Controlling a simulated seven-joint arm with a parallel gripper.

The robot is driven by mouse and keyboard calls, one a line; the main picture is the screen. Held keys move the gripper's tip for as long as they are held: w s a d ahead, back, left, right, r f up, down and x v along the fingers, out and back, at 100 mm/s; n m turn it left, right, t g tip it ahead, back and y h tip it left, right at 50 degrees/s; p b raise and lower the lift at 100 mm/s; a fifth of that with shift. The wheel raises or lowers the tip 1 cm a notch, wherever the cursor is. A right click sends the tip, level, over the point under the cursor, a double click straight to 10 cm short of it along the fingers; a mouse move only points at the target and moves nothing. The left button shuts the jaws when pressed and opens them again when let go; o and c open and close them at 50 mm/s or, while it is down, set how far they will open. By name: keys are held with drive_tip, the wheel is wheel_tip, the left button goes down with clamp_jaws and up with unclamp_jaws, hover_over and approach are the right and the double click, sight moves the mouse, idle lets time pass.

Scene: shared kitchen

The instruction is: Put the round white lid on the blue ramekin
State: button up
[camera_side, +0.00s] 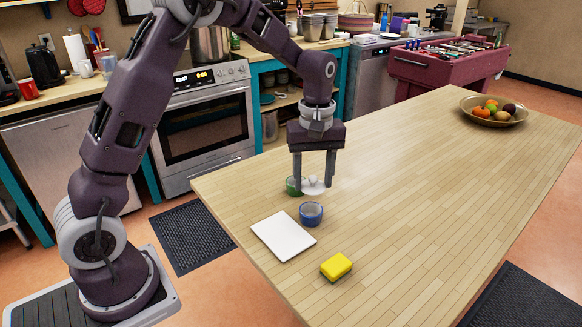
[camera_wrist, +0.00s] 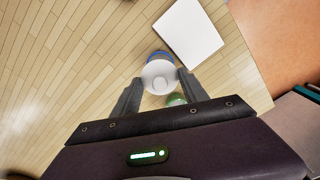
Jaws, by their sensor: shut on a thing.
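The round white lid (camera_side: 314,186) with a small knob is between the fingertips of my gripper (camera_side: 313,181). In the wrist view the lid (camera_wrist: 160,77) sits between the two fingers of my gripper (camera_wrist: 160,89), which are shut on its sides. The lid looks level and appears to be above the table; the exact height is hard to tell. The blue ramekin (camera_side: 311,214) stands upright and open on the table, nearer the side camera than the lid. In the wrist view the lid hides most of the ramekin, leaving a blue rim (camera_wrist: 160,54) showing.
A green dish (camera_side: 293,186) stands close by the left finger. A white board (camera_side: 284,236) lies left of the ramekin, near the table edge. A yellow sponge (camera_side: 336,267) lies in front. A fruit bowl (camera_side: 494,121) is at the far end. The table's middle is clear.

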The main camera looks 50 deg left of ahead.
sight(313, 177)
drive_tip(key=shift+f, duration=2.7)
drive_tip(key=shift+f, duration=0.5)
drive_tip(key=o, duration=1)
drive_tip(key=shift+r, duration=5.55)
